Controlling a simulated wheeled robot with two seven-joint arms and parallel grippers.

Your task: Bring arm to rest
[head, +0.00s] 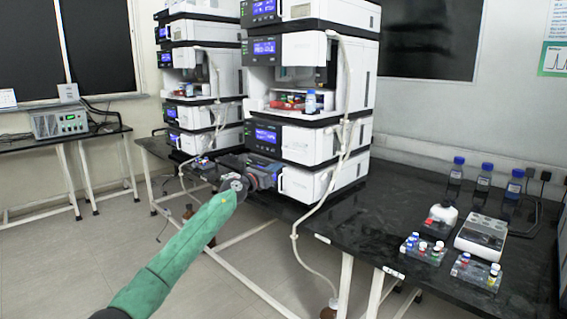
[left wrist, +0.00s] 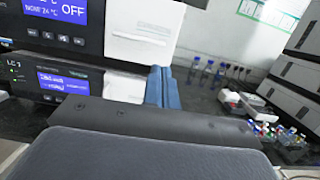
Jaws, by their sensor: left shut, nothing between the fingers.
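My left arm (head: 185,245), in a green sleeve, reaches up from the bottom left of the head view. My left gripper (head: 272,176) is at the front of the lower units of the nearer instrument stack (head: 310,140). Its blue fingers (left wrist: 163,88) show together in the left wrist view, shut and empty. They stand in front of the stack's lower white panel; I cannot tell whether they touch it. My right gripper is in neither view.
A second stack (head: 205,90) stands behind on the left. The black bench (head: 400,215) carries blue-capped bottles (head: 484,178), vial racks (head: 424,250) and a white device (head: 481,238) on the right. Tubing (head: 295,240) hangs over its front edge. The floor at left is open.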

